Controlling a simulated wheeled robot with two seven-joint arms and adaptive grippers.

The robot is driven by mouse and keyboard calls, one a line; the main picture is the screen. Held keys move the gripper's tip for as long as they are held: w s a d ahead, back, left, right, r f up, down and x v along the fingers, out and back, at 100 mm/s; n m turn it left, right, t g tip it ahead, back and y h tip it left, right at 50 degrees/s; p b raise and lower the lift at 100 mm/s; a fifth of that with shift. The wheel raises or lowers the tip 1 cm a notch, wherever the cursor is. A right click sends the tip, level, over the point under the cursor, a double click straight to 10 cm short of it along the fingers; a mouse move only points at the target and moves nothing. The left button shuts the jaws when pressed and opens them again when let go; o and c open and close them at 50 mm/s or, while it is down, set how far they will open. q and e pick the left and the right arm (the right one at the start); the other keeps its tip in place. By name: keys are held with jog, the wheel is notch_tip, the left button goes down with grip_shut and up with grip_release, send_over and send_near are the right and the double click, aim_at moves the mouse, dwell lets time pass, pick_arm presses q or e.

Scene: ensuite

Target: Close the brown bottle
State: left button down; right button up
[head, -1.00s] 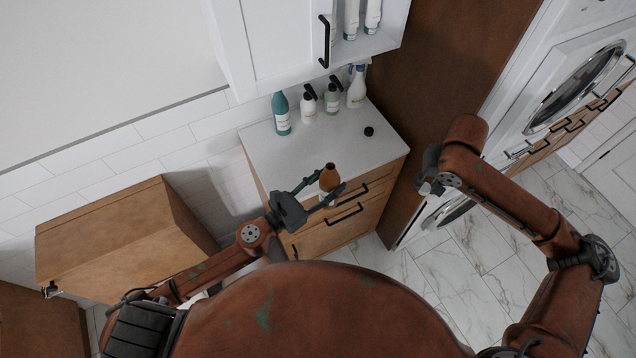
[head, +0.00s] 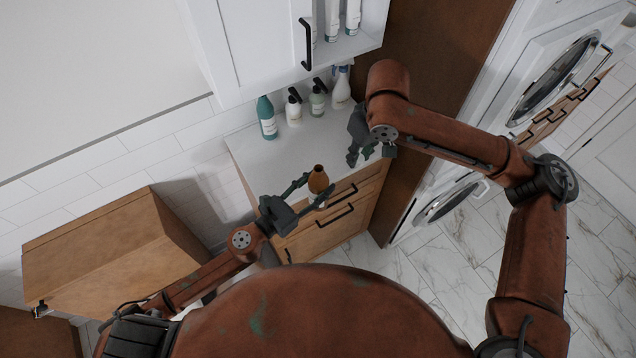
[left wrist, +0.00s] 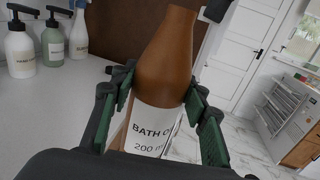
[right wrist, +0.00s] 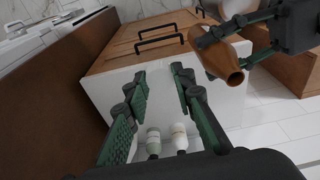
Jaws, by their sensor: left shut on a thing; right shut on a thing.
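The brown bottle (head: 318,180) has an open neck and a white label reading BATH and 200. My left gripper (head: 306,194) is shut around it and holds it upright at the counter's front edge. The left wrist view shows the bottle (left wrist: 165,60) between both green pads. My right gripper (head: 362,155) is above the counter's right part. In the right wrist view its fingers (right wrist: 160,85) stand apart, and I see nothing between them. The small dark cap on the counter earlier is hidden now.
A teal bottle (head: 267,118), two pump bottles (head: 294,110) (head: 317,102) and a spray bottle (head: 341,90) stand along the back of the white counter (head: 262,152). A wall cabinet (head: 255,45) hangs above. A brown panel (head: 425,70) borders the right side.

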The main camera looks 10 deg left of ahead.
aim_at(319, 168)
jog(key=s+a+r+n, duration=0.1)
jog(key=a+r, duration=0.1)
jog(key=a, duration=0.1)
jog(key=s+a+r+n, duration=0.1)
jog(key=a+r+n, duration=0.1)
jog(key=a, duration=0.1)
jog(key=s+a+r+n, duration=0.1)
jog(key=a+r+n, duration=0.1)
jog(key=a, duration=0.2)
jog(key=shift+g, duration=0.3)
jog(key=shift+f, duration=2)
jog(key=shift+s+d, duration=0.1)
jog(key=shift+f, duration=0.9)
jog(key=shift+f, duration=0.55)
